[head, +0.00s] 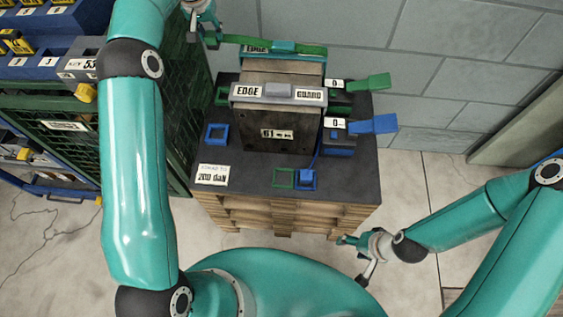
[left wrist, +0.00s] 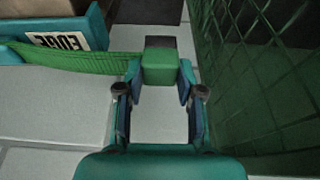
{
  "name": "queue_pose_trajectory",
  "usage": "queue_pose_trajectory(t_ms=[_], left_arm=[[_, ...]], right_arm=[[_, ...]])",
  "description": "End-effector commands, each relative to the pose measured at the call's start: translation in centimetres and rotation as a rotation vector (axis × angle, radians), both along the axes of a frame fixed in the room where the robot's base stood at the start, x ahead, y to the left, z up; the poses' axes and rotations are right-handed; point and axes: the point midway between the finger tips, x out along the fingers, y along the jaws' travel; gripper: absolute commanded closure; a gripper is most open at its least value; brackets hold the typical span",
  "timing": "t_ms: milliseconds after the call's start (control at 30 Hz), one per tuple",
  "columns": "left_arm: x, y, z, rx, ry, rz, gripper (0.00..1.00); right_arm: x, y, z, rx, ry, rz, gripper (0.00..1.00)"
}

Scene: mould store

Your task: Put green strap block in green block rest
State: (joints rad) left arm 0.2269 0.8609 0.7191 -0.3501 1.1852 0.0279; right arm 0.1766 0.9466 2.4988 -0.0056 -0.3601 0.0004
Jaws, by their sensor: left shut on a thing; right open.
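The green strap block (left wrist: 160,67) sits between the fingers of my left gripper (left wrist: 160,92), which is shut on it. In the head view my left gripper (head: 208,36) is beyond the far left corner of the pallet top. The green strap (head: 250,42) runs from it to the right, over the mould. One square green frame (head: 222,95) lies at the left edge of the dark top; another green frame (head: 284,178) lies at the front and looks empty. I cannot tell which is the green block rest. My right gripper (head: 363,258) is open and empty, right of the pallet.
The mould (head: 272,134) stands upright with edge guards (head: 279,94). Green (head: 370,85) and blue (head: 374,124) handles stick out right. A blue block (head: 307,177) is at the front, a blue frame (head: 216,133) at left. A green mesh panel (left wrist: 270,75) is close beside my left gripper.

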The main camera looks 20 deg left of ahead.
Motion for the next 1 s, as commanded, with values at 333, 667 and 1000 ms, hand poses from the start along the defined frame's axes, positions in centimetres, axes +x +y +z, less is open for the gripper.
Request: queue_pose_trajectory(t_ms=[333,667,1000], left_arm=[[0.0,0.0,3.7,0.000,-0.001,0.001,0.94],[0.0,0.0,6.5,0.000,-0.001,0.000,0.94],[0.0,0.0,6.6,0.000,-0.001,0.000,0.94]], right_arm=[[0.0,0.0,4.1,0.000,0.000,0.000,0.34],[0.0,0.0,7.2,0.000,0.000,0.000,0.34],[0.0,0.0,7.3,0.000,0.000,0.000,0.34]])
